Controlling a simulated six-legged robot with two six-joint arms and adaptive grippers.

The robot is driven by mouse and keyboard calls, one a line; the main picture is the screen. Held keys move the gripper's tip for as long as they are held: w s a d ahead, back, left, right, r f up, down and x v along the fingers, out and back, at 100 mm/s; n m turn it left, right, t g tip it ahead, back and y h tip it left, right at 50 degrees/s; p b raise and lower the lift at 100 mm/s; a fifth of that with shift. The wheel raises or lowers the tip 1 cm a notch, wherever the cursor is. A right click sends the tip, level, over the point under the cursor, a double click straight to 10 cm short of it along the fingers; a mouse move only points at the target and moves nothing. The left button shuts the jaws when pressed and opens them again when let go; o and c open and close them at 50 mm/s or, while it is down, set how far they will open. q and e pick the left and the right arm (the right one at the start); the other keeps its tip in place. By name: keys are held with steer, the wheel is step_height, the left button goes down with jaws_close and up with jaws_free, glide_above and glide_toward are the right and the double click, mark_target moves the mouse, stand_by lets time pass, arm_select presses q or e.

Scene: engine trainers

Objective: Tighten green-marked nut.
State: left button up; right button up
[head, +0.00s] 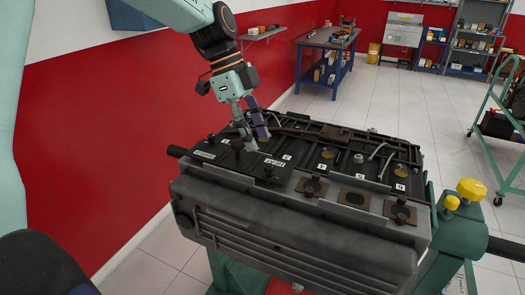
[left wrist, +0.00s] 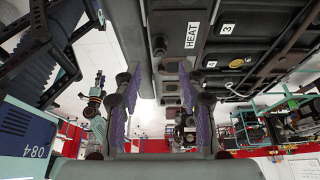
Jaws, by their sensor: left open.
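The engine (head: 300,222) is a dark block with a grey side, lying on a green stand. Black studs or bolts (head: 269,170) and yellow round caps (head: 326,154) show on its top. I cannot make out a green mark on any nut. My left gripper (head: 256,144) points down over the left part of the engine top, its fingers apart. In the left wrist view its purple-padded fingers (left wrist: 160,105) stand wide apart with nothing held between them. The engine top (left wrist: 205,48) with a HEAT label shows beyond them. Whether a fingertip touches the engine is unclear. My right gripper is not in view.
The green stand (head: 450,222) has yellow knobs (head: 471,189) at the engine's right end. A red wall (head: 100,140) runs close on the left. A blue workbench (head: 329,58) and shelves (head: 478,40) stand behind. White floor lies open between.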

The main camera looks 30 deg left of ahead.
arm_select(q)
steer(key=shift+v, duration=2.8)
steer(key=shift+s+a, duration=0.1)
steer(key=shift+f, duration=0.1)
